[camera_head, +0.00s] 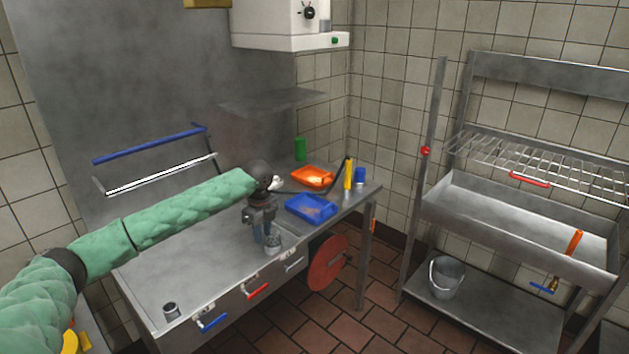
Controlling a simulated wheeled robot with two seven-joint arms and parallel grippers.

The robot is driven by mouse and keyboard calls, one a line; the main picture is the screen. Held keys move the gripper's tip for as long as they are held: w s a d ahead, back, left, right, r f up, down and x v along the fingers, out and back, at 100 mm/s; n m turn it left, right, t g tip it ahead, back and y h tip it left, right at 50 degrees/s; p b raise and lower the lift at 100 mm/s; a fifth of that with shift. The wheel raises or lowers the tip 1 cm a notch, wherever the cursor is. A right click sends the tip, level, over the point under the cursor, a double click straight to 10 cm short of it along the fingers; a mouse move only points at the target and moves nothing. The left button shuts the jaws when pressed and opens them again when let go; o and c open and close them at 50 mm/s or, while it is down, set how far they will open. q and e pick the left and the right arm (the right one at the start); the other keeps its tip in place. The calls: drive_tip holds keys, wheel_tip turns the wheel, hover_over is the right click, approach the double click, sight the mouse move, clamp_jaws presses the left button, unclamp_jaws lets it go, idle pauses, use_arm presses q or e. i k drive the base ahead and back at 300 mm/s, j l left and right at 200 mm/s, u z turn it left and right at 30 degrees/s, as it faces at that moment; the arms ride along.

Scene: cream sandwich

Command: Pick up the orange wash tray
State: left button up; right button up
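The orange wash tray (302,174) sits near the back right end of the metal counter, with a paler orange patch inside it. A blue tray (306,208) lies in front of it, nearer the counter's front edge. My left gripper (268,244) points down over the counter, to the left of the blue tray and apart from the orange tray. A small grey metal cup-like thing (273,245) shows at its fingertips; I cannot tell whether the fingers touch it or how far apart they are. My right gripper is not in view.
The metal counter (190,265) is mostly bare at its left. A metal rack (450,215) stands at right.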

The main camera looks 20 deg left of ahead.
sight(309, 176)
drive_tip(key=i, duration=2)
